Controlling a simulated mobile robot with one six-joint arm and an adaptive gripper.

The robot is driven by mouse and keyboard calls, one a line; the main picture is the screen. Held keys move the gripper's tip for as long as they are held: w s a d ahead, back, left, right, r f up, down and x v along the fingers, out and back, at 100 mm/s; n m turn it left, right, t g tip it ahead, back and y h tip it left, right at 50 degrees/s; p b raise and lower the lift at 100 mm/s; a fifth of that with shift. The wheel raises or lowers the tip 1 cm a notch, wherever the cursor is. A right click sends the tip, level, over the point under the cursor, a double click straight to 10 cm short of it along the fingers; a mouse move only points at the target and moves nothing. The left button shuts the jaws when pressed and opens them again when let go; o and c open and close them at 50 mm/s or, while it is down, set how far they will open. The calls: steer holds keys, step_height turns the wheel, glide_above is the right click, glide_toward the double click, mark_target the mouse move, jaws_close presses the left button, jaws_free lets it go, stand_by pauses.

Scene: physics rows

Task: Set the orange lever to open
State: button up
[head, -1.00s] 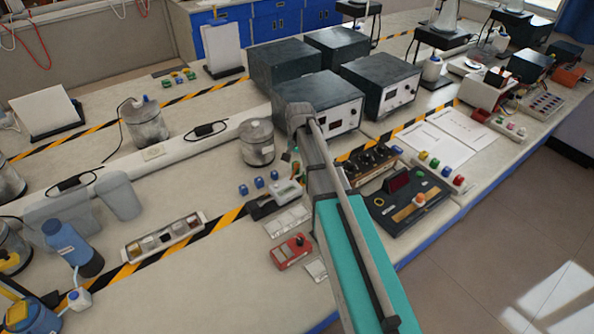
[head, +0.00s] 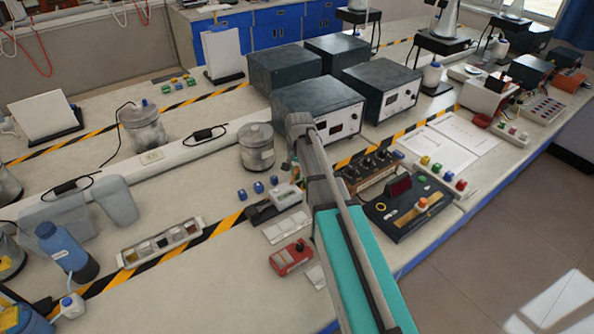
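The orange lever is a small orange knob (head: 423,203) standing in a tan slotted strip on a black control panel (head: 385,229), right of my arm. The knob sits near the middle of the strip. The panel also carries a dark red display, a yellow ring and a green button. My arm reaches up from the bottom of the head view and bends near the front of a dark instrument box. My gripper is not clearly seen. A small greenish part shows just left of the arm, and I cannot tell whether it belongs to the gripper. Nothing visible touches the lever.
A brown box with black knobs (head: 370,170) stands just behind the panel. A row of coloured buttons (head: 441,173) lies behind it to the right. Dark instrument boxes (head: 318,107) stand farther back. A red device (head: 291,256) lies left of my arm. The bench's blue edge is right of the panel.

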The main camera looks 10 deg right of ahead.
jaws_close()
steer(key=shift+d, duration=0.15)
